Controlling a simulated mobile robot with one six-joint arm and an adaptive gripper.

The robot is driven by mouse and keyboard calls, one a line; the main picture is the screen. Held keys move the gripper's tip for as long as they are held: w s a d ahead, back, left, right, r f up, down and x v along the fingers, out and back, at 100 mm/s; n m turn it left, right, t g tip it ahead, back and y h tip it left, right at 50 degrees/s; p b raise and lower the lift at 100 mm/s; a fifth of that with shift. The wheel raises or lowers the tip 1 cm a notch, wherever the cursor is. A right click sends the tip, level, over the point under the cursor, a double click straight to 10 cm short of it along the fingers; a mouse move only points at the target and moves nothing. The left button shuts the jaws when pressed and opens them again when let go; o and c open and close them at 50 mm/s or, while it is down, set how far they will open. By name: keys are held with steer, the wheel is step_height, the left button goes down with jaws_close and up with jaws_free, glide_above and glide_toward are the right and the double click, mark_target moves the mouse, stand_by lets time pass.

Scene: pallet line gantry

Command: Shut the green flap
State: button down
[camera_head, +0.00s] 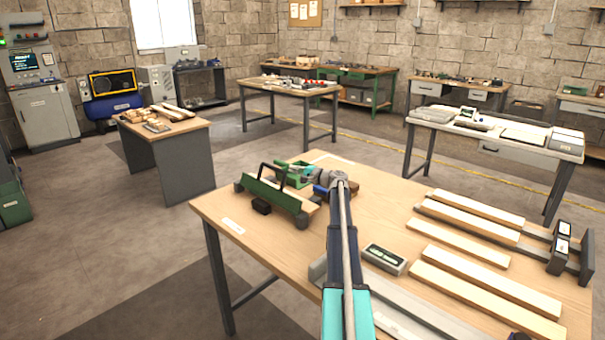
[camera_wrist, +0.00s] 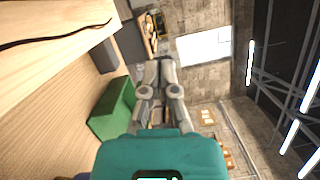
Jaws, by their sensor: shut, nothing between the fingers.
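A long green panel with a black bar handle (camera_head: 277,194) stands tilted on dark feet at the left of the wooden workbench (camera_head: 375,225). I take it for the green flap, but cannot tell how far open it is. In the wrist view a green block-like part (camera_wrist: 113,108) is just left of my gripper (camera_wrist: 158,68). The grey fingers are together and hold nothing. A gap seems to show between fingers and green part; contact cannot be told. In the head view my arm reaches to the bench's far left part, and the fingertips cannot be made out clearly.
Several pale wooden strips (camera_head: 458,243) lie at the bench's right, by a dark-ended rail (camera_head: 562,245). A light strip of label (camera_head: 233,226) lies at the left edge.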

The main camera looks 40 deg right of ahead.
steer(key=a, duration=0.1)
steer(key=w+a, duration=0.1)
steer(key=a, duration=0.1)
steer(key=shift+w+a+r+p, duration=0.2)
steer(key=shift+a+r+p, duration=0.1)
steer(key=shift+r+p, duration=0.1)
steer(key=shift+a, duration=0.5)
